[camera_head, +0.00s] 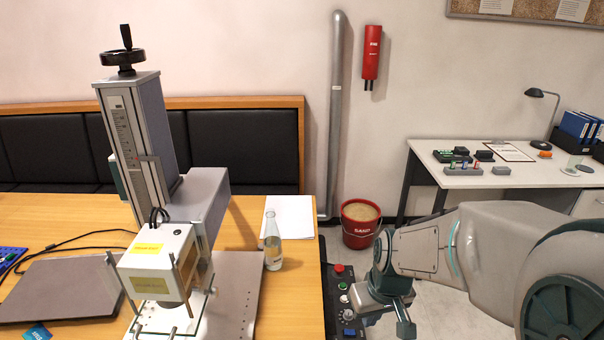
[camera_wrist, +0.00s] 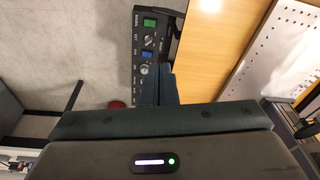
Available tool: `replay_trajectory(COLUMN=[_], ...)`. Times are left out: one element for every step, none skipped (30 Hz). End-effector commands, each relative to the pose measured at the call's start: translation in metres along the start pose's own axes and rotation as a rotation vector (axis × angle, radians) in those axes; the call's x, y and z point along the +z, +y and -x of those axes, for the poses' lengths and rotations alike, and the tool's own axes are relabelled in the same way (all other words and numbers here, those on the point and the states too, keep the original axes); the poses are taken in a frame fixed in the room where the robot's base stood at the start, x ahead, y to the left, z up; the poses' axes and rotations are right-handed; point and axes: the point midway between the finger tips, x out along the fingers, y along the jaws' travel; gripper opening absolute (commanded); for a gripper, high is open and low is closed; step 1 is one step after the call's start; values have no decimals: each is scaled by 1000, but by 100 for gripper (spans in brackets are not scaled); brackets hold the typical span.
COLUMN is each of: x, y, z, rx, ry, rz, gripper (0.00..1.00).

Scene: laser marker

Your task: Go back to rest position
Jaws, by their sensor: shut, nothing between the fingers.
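My gripper (camera_head: 388,300) is at the lower right of the middle in the head view, just right of the control panel (camera_head: 340,297) along the table's right edge. In the wrist view my gripper (camera_wrist: 158,75) has its two dark fingers together, with nothing seen between them. The control panel (camera_wrist: 150,42) lies beyond the fingertips there, with a green and a blue button showing. The fingers hide part of the panel. The laser marker (camera_head: 150,130) stands on the table at the left, with a white head and a black hand crank on top.
A glass bottle (camera_head: 272,240) and paper (camera_head: 294,212) are on the wooden table (camera_head: 235,235). A closed laptop (camera_head: 60,288) lies at left. A red bucket (camera_head: 358,232) stands on the floor behind my arm. A white desk (camera_head: 530,175) stands at the back right.

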Motion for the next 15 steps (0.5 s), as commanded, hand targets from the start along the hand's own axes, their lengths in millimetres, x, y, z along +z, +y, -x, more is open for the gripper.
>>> replay_trajectory(x=[6, 10, 16, 21, 26, 32, 37, 42, 48, 52, 56, 60, 63, 66, 69], y=[-2, -3, -4, -5, -6, -6, -7, -8, -8, -9, -9, -10, -10, -10, -11], z=[16, 23, 33, 40, 47, 55, 60, 66, 72, 76, 80, 84, 86, 88, 91], rx=[7, 12, 17, 22, 27, 35, 40, 45, 52, 58, 62, 68, 71, 75, 79], ry=[21, 28, 35, 42, 49, 56, 63, 67, 75, 80, 85, 88, 91, 94, 96], rz=[-21, -34, -53, -67, -81, -100, -115, -128, -144, -156, -165, -179, -187, -195, -202], gripper=[0, 0, 0, 0, 0, 0, 0, 0, 0, 0, 0, 0, 0, 0, 0])
